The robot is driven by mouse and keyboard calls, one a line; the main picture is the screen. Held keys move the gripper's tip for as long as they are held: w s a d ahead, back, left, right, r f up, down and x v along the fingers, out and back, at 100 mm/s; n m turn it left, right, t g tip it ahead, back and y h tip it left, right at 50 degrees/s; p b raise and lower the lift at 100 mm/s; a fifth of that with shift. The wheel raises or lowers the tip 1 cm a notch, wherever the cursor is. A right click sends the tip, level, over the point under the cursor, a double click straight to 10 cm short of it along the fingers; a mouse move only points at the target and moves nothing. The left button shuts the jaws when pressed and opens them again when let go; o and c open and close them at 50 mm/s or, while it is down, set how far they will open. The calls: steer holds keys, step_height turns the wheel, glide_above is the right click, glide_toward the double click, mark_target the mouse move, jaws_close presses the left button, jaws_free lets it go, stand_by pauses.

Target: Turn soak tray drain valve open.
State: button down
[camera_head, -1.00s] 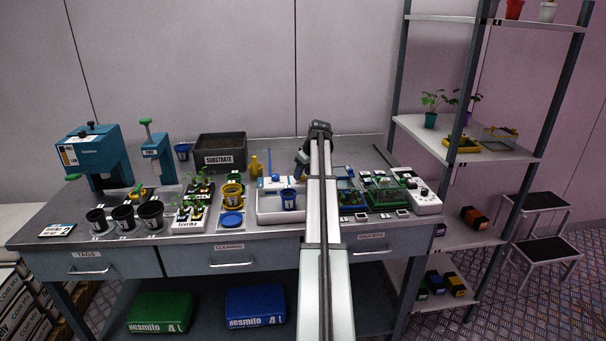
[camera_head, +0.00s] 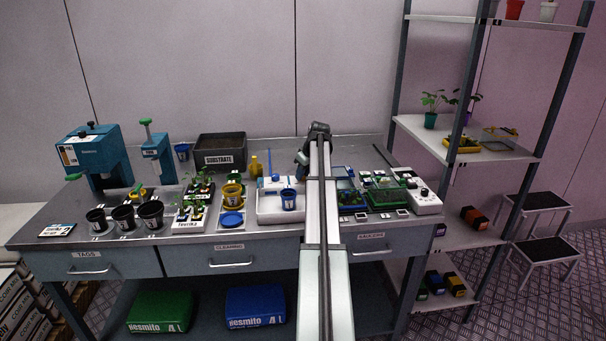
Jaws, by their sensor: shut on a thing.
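The white soak tray (camera_head: 268,217) sits near the middle of the bench, with a blue pot (camera_head: 288,200) at its front right and a blue upright piece at its back left. My arm reaches over the bench from the front and covers the area right of the tray. My gripper (camera_head: 301,176) points down at the tray's back right corner. Its jaws are small and dark here, and appear closed on the drain valve there. The valve itself is hidden by the gripper and arm, so its angle cannot be told.
A substrate bin (camera_head: 220,150) and a yellow bottle (camera_head: 255,166) stand behind and left of the tray. A green-framed planter (camera_head: 385,192) and a white device (camera_head: 425,200) stand to the right. Black pots (camera_head: 123,217) and seedling trays crowd the left.

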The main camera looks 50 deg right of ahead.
steer(key=shift+n+y, duration=0.3)
steer(key=shift+n, duration=0.5)
steer(key=c, duration=0.9)
jaws_free()
steer(key=shift+r, duration=0.1)
steer(key=v, duration=1.3)
steer(key=shift+s+r, duration=0.2)
steer(key=shift+r, duration=0.05)
